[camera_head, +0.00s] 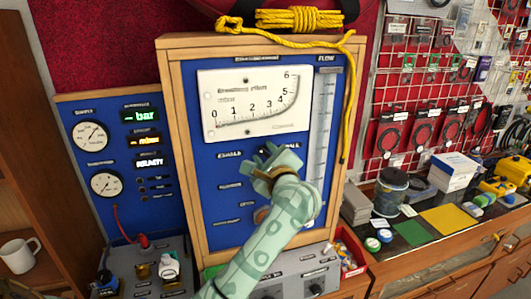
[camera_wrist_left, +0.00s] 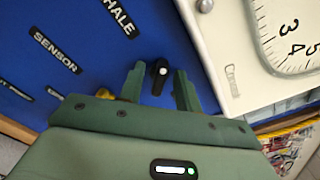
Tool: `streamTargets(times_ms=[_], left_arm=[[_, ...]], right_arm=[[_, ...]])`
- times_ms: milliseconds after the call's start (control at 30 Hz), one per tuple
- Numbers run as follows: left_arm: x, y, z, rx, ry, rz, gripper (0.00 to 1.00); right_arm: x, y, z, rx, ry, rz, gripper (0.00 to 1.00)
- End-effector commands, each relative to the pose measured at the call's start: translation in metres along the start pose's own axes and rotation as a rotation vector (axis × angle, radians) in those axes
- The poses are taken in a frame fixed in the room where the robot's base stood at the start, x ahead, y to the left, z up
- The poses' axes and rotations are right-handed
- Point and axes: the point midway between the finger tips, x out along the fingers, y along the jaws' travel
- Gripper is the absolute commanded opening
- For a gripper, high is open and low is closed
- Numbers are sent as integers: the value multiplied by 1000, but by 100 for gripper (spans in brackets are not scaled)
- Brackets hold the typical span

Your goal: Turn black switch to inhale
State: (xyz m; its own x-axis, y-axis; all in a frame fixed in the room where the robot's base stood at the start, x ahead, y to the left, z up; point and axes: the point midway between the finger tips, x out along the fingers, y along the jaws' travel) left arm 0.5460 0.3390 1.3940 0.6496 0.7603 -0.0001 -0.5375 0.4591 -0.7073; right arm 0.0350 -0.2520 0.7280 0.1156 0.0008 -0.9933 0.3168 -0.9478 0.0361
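The black switch (camera_wrist_left: 159,77) is a small dark knob with a white dot, on the blue panel (camera_wrist_left: 95,55). In the wrist view it sits between the two fingers of my left gripper (camera_wrist_left: 160,70), with gaps on both sides. The gripper is open. In the head view my left gripper (camera_head: 273,165) is in front of the panel below the gauge and hides most of the switch area. A label ending in "HALE" (camera_wrist_left: 118,17) shows in the wrist view, its first letters cut off. My right gripper is not in view.
A large white gauge (camera_head: 253,103) is just above the gripper. A brass-coloured part (camera_wrist_left: 105,94) is partly hidden beside the gripper. A yellow rope (camera_head: 349,110) hangs down the wooden frame's right side. A side panel with dials (camera_head: 91,136) stands left.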

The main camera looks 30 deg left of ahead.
Motion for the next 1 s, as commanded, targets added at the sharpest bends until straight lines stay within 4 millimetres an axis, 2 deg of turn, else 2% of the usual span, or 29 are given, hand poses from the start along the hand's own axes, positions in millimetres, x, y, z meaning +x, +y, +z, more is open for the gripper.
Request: streamTargets(times_ms=[67,100,200,633,1000], left_arm=[[0,0,0,0,0,0,34],[0,0,0,0,0,0,22],[0,0,0,0,0,0,0],[0,0,0,54,0,1,0],[0,-2,1,326,1,2,0]], right_arm=[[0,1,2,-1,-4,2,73],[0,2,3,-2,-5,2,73],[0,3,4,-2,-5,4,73],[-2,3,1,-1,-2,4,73],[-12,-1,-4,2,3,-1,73]])
